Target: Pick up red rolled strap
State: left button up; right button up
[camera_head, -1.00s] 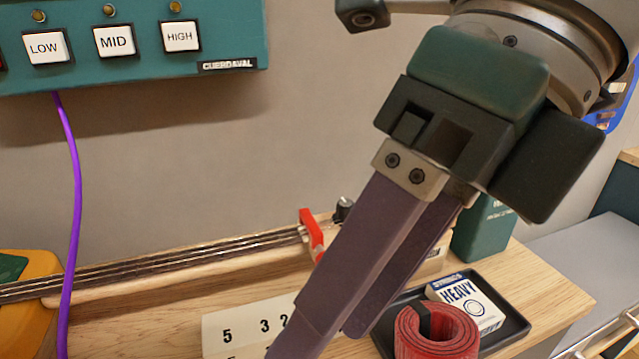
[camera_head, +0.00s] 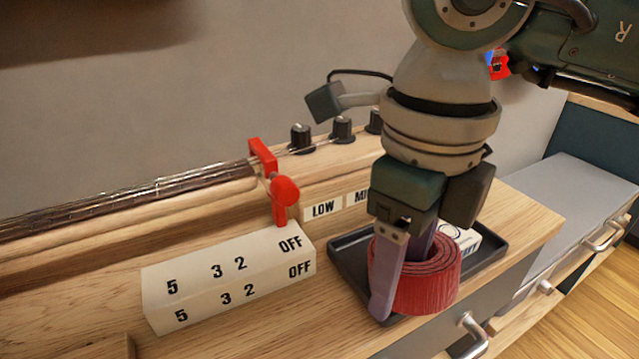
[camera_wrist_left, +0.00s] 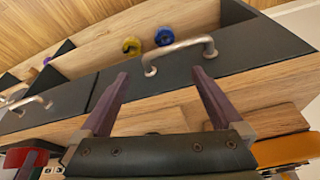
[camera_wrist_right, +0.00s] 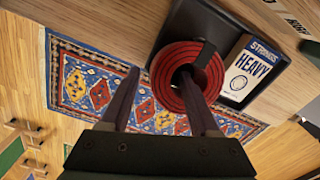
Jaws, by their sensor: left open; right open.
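The red rolled strap (camera_head: 435,286) stands as a coil on a black tray (camera_head: 347,258) at the right of the wooden bench. My right gripper (camera_head: 401,285) is open and points down at the coil. One finger is outside its left side and the other reaches into its central hole, so the coil's wall lies between them. The right wrist view shows the strap (camera_wrist_right: 187,72) with a finger in the hole; contact is unclear. My left gripper (camera_wrist_left: 160,76) is open and empty in the left wrist view, near a dark drawer front, and absent from the head view.
A white STRINGS HEAVY box (camera_wrist_right: 252,70) shares the tray beside the strap. A cream block with numbers (camera_head: 230,277) and a red clamp (camera_head: 280,190) are to the left. A drawer handle (camera_wrist_left: 180,48) is near my left fingers.

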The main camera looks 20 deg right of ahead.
jog(key=shift+f, duration=0.4)
jog(key=shift+c, duration=0.4)
grip_shut()
